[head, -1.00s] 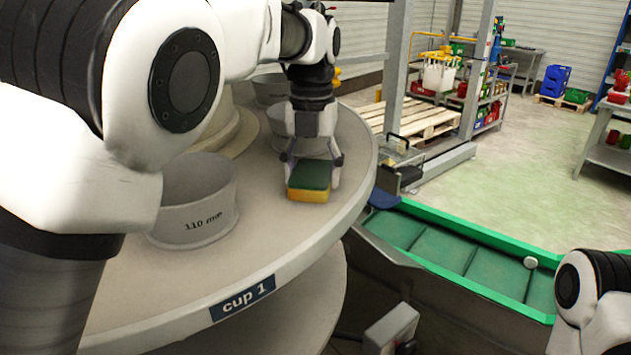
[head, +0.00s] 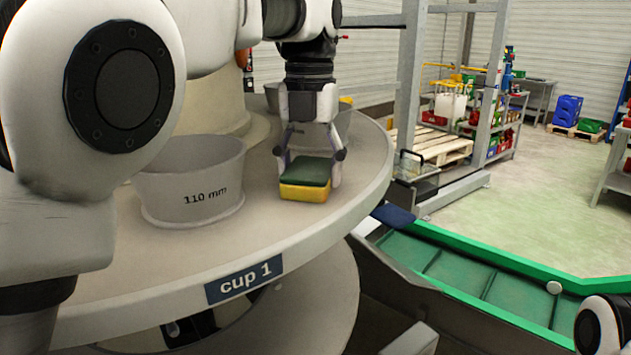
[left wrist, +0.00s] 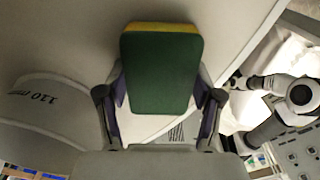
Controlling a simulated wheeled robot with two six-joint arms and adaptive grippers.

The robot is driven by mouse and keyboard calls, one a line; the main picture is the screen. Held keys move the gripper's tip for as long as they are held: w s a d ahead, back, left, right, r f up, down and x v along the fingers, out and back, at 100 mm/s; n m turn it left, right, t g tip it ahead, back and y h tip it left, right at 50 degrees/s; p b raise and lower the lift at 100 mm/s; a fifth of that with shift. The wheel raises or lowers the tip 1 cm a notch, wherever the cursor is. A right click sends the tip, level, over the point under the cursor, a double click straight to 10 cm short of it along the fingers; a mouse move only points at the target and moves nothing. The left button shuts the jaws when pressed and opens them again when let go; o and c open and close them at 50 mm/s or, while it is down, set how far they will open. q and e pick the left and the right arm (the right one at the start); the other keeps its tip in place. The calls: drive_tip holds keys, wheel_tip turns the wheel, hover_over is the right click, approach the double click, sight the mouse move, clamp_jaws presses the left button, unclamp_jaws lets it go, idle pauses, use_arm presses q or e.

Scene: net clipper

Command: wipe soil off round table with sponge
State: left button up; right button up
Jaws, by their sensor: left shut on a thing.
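The sponge (head: 305,182), green on top and yellow below, is between the fingers of my left gripper (head: 310,158), which is shut on it. It is at or just above the round table (head: 265,236), near the right rim; I cannot tell whether it touches the top. In the left wrist view the sponge (left wrist: 161,70) fills the space between the fingers, with its green side toward the camera. No distinct soil shows on the visible tabletop. My right gripper is not in view; only part of my right arm shows at the lower right.
A grey cup marked 110 mm (head: 190,182) stands on the table left of the sponge. Another cup (head: 343,120) stands partly hidden behind my left gripper. A green-edged conveyor (head: 470,262) lies right of the table. The table's front strip around the "cup 1" label (head: 244,281) is clear.

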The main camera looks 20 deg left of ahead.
use_arm(q)
drive_tip(key=shift+s+a+f+b, duration=0.2)
drive_tip(key=shift+s+b, duration=0.35)
drive_tip(key=shift+b, duration=0.25)
drive_tip(key=shift+s+r, duration=0.2)
drive_tip(key=shift+r, duration=0.05)
wheel_tip(320, 180, up, 6)
drive_tip(key=p, duration=0.6)
wheel_tip(320, 180, up, 3)
drive_tip(key=p, duration=0.3)
drive_tip(key=shift+r, duration=0.15)
drive_tip(key=shift+f, duration=0.2)
